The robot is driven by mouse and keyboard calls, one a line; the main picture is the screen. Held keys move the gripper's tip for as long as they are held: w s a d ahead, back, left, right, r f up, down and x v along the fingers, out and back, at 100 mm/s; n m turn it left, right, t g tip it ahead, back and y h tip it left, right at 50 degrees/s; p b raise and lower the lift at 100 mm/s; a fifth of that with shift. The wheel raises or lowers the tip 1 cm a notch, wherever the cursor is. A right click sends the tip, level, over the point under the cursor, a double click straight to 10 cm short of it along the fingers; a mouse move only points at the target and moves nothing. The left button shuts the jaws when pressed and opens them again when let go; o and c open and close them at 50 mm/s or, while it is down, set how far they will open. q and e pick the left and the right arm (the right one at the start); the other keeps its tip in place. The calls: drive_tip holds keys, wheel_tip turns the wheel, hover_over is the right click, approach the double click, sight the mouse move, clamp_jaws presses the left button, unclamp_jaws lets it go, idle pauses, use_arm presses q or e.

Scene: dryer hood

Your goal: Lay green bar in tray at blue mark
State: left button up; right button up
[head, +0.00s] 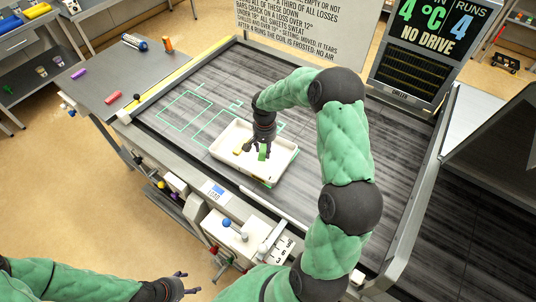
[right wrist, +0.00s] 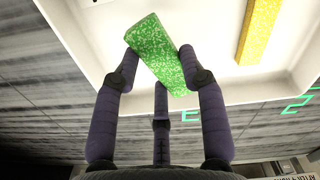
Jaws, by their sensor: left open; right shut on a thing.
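The green speckled bar (head: 263,153) is held in my right gripper (head: 261,147), over the inside of the white tray (head: 281,153). In the right wrist view the bar (right wrist: 155,50) sits slanted between the dark fingers of the gripper (right wrist: 160,75). I cannot tell whether the bar touches the tray floor (right wrist: 205,25). I cannot make out a blue mark inside the tray. My left gripper (head: 187,283) is open and empty at the bottom left.
The tray rests on a dark slatted bed with green outlines (head: 184,107). A grey side table (head: 105,75) at the left holds a red cylinder (head: 113,97) and other small items. A control box with a blue knob (head: 227,222) stands at the near edge.

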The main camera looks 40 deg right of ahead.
drive_tip(key=shift+s+d+f, duration=0.2)
drive_tip(key=shift+s+f, duration=0.05)
drive_tip(key=shift+f, duration=0.1)
drive_tip(key=f, duration=0.3)
drive_tip(key=shift+s+d, duration=0.2)
drive_tip(key=shift+s, duration=0.05)
drive_tip(key=shift+w+f, duration=0.1)
drive_tip(key=shift+f, duration=0.3)
drive_tip(key=o, duration=1.1)
drive_tip(key=shift+f, duration=0.1)
drive_tip(key=shift+o, duration=0.2)
